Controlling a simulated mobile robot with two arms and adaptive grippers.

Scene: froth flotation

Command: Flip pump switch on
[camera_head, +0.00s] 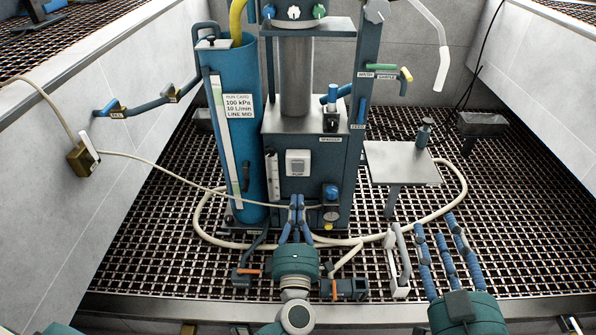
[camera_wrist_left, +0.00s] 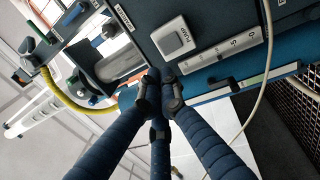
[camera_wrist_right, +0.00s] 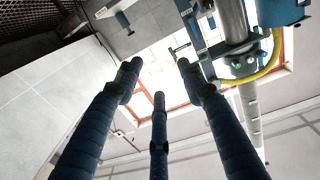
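The pump switch (camera_head: 298,163) is a pale square rocker in a light frame with a PUMP label under it, on the front of the blue-grey machine housing (camera_head: 330,165). It also shows in the left wrist view (camera_wrist_left: 173,38). Its on or off state cannot be told. My left gripper (camera_head: 297,202) is in front of the housing, below the switch and apart from it. Its fingertips are together with nothing seen between them; they also show in the left wrist view (camera_wrist_left: 160,88). My right gripper (camera_head: 446,228) is at the lower right, fingers spread and empty.
A blue column (camera_head: 240,150) with a run card stands left of the housing. A small steel table (camera_head: 403,162) stands to the right. A pale hose (camera_head: 465,190) loops over the floor grating. A thin cord (camera_head: 150,160) runs from the left wall towards the housing.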

